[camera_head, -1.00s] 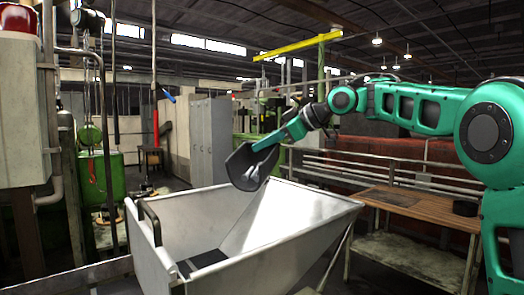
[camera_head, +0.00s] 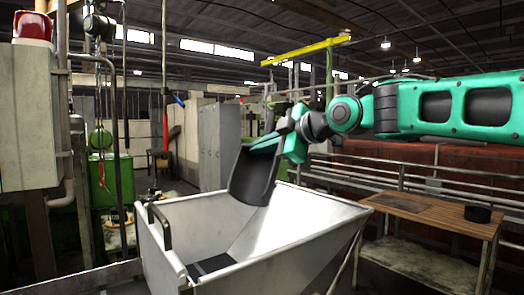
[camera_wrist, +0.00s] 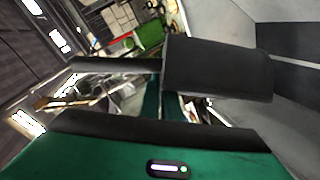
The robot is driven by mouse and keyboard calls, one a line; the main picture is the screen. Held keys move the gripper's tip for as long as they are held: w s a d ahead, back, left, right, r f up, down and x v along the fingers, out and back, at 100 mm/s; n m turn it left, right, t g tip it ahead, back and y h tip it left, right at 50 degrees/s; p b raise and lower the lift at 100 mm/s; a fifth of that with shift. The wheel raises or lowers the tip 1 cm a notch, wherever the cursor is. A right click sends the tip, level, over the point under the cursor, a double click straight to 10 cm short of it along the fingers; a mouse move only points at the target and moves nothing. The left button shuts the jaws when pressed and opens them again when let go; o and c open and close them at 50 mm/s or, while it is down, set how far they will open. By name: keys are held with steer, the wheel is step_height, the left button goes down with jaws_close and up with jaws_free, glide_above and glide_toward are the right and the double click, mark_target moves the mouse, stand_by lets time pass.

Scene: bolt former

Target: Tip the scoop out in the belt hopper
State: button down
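The dark grey scoop (camera_head: 254,176) hangs steeply tilted above the hopper, its lip down and its hollow side toward the head camera. No load shows inside it. My gripper (camera_head: 272,144) is shut on the scoop at its upper end. The scoop's dark body also shows in the wrist view (camera_wrist: 218,68), but the grip itself is unclear there. The pale metal belt hopper (camera_head: 305,240) stands below, with sloping walls and an open top. The scoop's lower edge is over the hopper opening, near its back wall. A dark strip shows at the hopper bottom.
A wooden table (camera_head: 440,216) with a black round object (camera_head: 478,213) stands right, before metal railings. A grey cabinet with a red lamp (camera_head: 33,27) stands left. A yellow beam (camera_head: 305,47) hangs behind the arm.

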steer(key=shift+s+a+n, duration=0.3)
steer(key=shift+s, duration=0.15)
steer(key=shift+r, duration=0.2)
steer(key=shift+f, duration=0.2)
stand_by(0.9)
